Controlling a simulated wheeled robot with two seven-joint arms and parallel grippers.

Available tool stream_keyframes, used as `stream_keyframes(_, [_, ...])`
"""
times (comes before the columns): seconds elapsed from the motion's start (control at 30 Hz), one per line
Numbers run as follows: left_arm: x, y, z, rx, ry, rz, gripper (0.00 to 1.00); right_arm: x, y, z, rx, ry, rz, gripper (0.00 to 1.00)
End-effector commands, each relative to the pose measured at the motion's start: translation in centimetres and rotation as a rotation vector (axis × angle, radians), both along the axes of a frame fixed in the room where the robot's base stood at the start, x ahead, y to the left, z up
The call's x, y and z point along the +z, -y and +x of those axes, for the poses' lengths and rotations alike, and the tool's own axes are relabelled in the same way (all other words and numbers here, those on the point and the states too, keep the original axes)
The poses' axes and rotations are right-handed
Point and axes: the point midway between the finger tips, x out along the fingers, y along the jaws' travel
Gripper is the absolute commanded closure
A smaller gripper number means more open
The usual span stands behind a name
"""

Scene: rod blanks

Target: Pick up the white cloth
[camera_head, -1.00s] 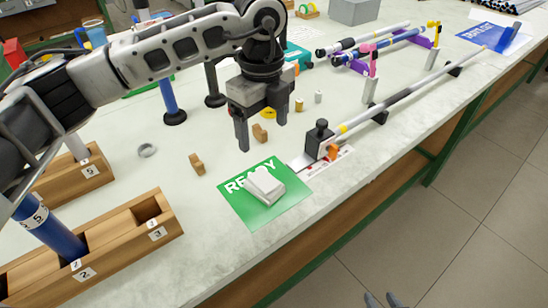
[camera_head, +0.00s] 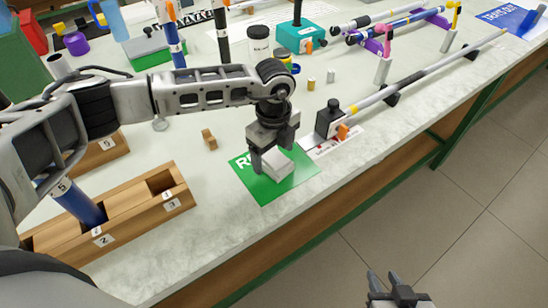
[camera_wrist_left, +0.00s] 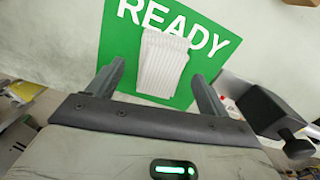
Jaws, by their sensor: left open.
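The white cloth (camera_head: 278,165) is a small folded pad on the green READY mat (camera_head: 265,192). In the left wrist view the cloth (camera_wrist_left: 162,62) lies ahead of and between my open fingers, covering part of the lettering. My left gripper (camera_head: 273,163) is open, just above the cloth at its left and far side; whether the fingers touch it I cannot tell. My right gripper (camera_head: 386,281) shows at the bottom edge over the floor, away from the table, with its two fingers apart and nothing between them.
A black block (camera_head: 328,120) with a long rod (camera_head: 420,72) stands close to the right of the mat. A wooden rack (camera_head: 130,215) with a blue rod is at the left. A small wooden piece (camera_head: 209,139) lies behind the mat. The table's front edge is near.

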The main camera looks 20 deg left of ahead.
Motion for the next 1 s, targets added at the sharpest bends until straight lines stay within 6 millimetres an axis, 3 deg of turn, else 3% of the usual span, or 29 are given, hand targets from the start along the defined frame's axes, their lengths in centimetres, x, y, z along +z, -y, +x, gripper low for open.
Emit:
stream_keyframes(0.13, [-1.33, 0.07, 0.00, 0.000, 0.001, 0.000, 0.21, 0.01, 0.09, 0.02, -0.001, -0.001, -0.002, 0.68])
stream_keyframes(0.37, [-1.47, 0.06, 0.02, -0.001, 0.002, -0.001, 0.21, -0.01, 0.12, 0.01, -0.001, -0.001, -0.002, 0.68])
stream_keyframes(0.53, [-1.44, 0.06, 0.02, -0.001, 0.002, -0.001, 0.66, -0.05, 0.13, -0.06, -0.002, -0.002, -0.002, 0.68])
stream_keyframes(0.57, [-1.43, 0.06, 0.02, -0.001, 0.002, -0.001, 0.70, -0.06, 0.12, -0.09, -0.002, -0.002, -0.002, 0.68])
stream_keyframes(1.0, [-1.01, 0.07, 0.06, 0.000, 0.003, -0.001, 0.70, -0.10, 0.11, -0.24, -0.001, -0.004, -0.001, 0.68])
